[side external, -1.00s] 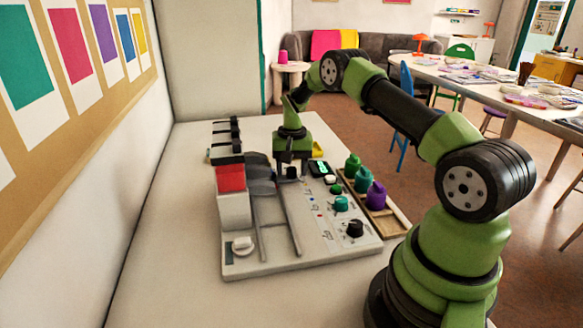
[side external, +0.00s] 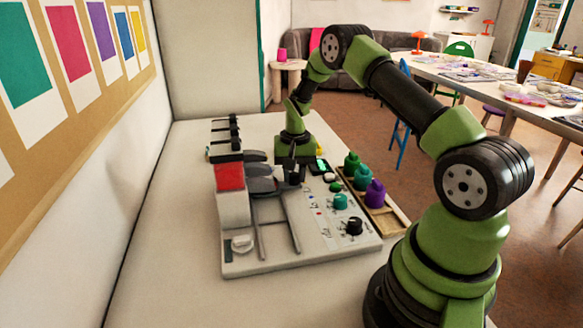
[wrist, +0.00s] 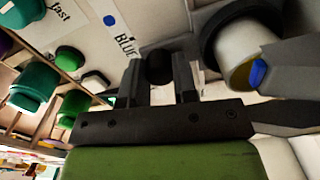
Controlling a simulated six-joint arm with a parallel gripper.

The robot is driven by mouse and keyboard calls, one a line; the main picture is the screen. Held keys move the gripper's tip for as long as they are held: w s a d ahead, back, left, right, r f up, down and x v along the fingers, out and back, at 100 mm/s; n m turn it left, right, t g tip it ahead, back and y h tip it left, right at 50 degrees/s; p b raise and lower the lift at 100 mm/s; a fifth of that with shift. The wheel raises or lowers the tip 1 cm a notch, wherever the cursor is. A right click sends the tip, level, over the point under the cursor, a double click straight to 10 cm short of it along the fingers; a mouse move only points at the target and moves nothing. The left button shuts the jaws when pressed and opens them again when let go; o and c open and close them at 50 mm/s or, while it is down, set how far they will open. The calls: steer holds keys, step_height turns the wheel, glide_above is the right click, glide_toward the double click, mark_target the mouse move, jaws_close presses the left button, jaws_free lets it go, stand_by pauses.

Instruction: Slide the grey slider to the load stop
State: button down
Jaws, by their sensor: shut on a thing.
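The grey slider (side external: 262,187) sits across two rails on the white board (side external: 275,265), beside the red-fronted hopper. My gripper (side external: 293,176) is above the board at the slider's right end. In the wrist view my two fingers (wrist: 160,78) are closed around a dark rounded knob (wrist: 159,66), which appears to be the slider's handle. I cannot make out the load stop; the slider's far side is partly hidden by the hopper and gripper.
The red hopper (side external: 229,176) stands left of the rails, with several dark-topped parts behind. Green, teal and purple bottles (side external: 375,192) stand in a wooden rack at right. Knobs, including a black one (side external: 354,226), rise from the panel. The near rails (side external: 292,230) are clear.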

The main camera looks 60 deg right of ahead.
steer(key=s+a, duration=0.9)
steer(key=shift+s+a, duration=0.1)
steer(key=shift+s, duration=0.05)
steer(key=c, duration=0.9)
jaws_free()
step_height(320, 180, up, 10)
